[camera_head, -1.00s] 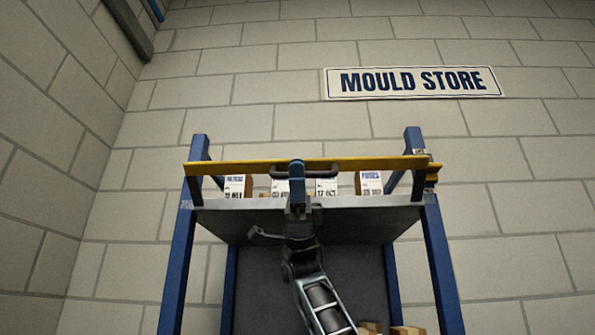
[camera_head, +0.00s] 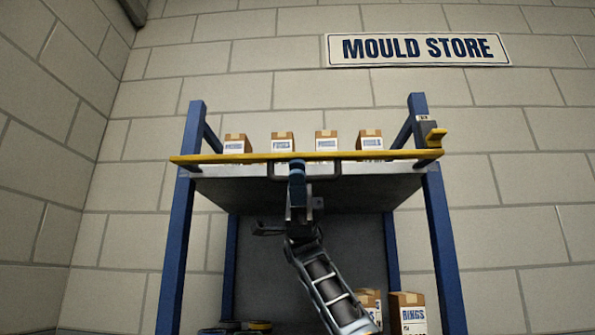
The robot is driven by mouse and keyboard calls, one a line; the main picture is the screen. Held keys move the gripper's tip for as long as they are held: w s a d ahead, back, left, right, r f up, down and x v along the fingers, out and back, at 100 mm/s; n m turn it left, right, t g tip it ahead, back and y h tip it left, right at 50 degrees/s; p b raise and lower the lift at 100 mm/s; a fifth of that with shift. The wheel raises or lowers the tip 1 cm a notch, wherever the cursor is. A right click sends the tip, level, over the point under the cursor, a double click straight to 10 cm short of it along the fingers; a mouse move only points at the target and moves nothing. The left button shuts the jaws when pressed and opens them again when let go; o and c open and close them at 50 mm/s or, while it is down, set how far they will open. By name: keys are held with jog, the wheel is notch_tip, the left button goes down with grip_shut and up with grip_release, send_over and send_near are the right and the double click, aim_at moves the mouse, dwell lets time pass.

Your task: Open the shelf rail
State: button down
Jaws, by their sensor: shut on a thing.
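The shelf rail (camera_head: 225,158) is a yellow bar across the front of the upper shelf, between the two blue posts. It sits low, close to the shelf's front edge, with the boxes showing above it. A dark loop handle (camera_head: 334,170) is at its middle. My gripper (camera_head: 297,168) is at the handle, shut on it; its blue tip hides part of the handle and the exact contact.
Several cardboard boxes (camera_head: 283,142) stand in a row on the upper shelf (camera_head: 230,172). More boxes (camera_head: 407,312) and round items (camera_head: 232,325) are lower in the rack. Blue posts (camera_head: 180,230) flank my arm. A MOULD STORE sign (camera_head: 417,48) hangs on the block wall behind.

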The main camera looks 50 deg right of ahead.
jog(key=shift+w+d+f, duration=0.15)
jog(key=shift+d+f, duration=0.1)
jog(key=shift+f, duration=0.25)
jog(key=c, duration=1.2)
grip_release()
jog(key=shift+c, duration=0.2)
jog(key=shift+w+d+r, duration=0.1)
jog(key=shift+d, duration=0.05)
jog(key=shift+r, duration=0.15)
